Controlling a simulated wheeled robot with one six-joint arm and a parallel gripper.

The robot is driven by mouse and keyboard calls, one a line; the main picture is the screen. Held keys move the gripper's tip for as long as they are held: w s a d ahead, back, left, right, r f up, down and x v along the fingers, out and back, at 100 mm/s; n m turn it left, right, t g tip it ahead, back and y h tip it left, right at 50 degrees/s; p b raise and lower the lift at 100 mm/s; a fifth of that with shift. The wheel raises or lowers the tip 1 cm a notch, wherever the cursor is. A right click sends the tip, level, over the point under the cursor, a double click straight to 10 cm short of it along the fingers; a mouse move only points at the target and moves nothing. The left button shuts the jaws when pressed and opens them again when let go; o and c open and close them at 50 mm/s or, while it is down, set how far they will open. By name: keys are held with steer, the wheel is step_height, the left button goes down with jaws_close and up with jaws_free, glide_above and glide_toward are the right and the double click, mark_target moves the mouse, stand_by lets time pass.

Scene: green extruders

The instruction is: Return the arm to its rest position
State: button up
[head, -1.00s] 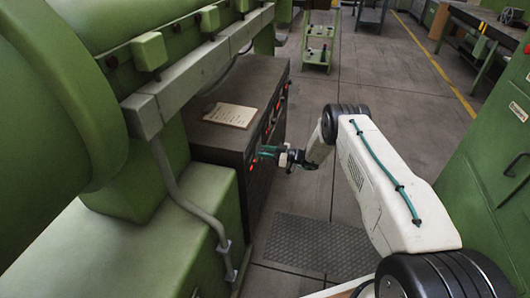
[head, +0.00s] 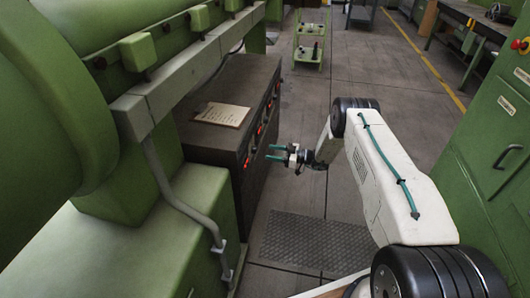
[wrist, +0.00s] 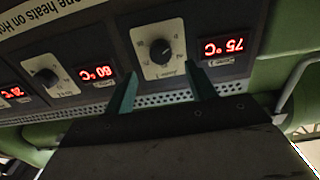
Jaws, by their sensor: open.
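My gripper (head: 271,152) has two teal fingers, spread apart with nothing between them. It points left at the front of the dark control cabinet (head: 225,85), with a small gap between the fingertips and the cabinet face. My white arm reaches from the lower right, bent at its black joint. In the wrist view the panel appears upside down. A round black knob (wrist: 162,51) on a white plate shows between and beyond the fingers. A red display reading 75 °C (wrist: 223,47) is to its right, and a 60 °C display (wrist: 96,73) to its left.
A paper (head: 222,115) lies on the cabinet top. A large green machine (head: 60,110) fills the left, with a grey pipe (head: 185,205) running down it. A green cabinet (head: 490,150) stands close on the right. A green trolley (head: 309,42) stands at the back. The floor between is open.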

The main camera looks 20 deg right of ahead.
steer(key=shift+s+d, duration=0.2)
steer(key=shift+d, duration=0.15)
steer(key=s+a+f+m+g, duration=0.1)
steer(key=s+a+m+g, duration=0.2)
steer(key=s+m+g, duration=0.35)
steer(key=s+a+r+m+g+h, duration=0.1)
steer(key=s+r+m+g+h, duration=0.15)
steer(key=s+r, duration=0.5)
steer(key=s+a+r+m+g+h, duration=0.25)
steer(key=s+r, duration=0.25)
steer(key=r, duration=0.6)
steer(key=s+d+r+t+h, duration=0.1)
steer(key=s+r+h, duration=0.4)
steer(key=s+r, duration=0.9)
steer(key=s+d+r+t+h, duration=0.1)
steer(key=s+r+t+h, duration=0.2)
steer(key=s+r, duration=1.1)
steer(key=s+h, duration=0.2)
steer(key=s, duration=0.4)
steer(key=shift+s+d+r+m+h, duration=0.15)
steer(key=shift+s+m+h, duration=0.15)
steer(key=shift+s+m, duration=0.1)
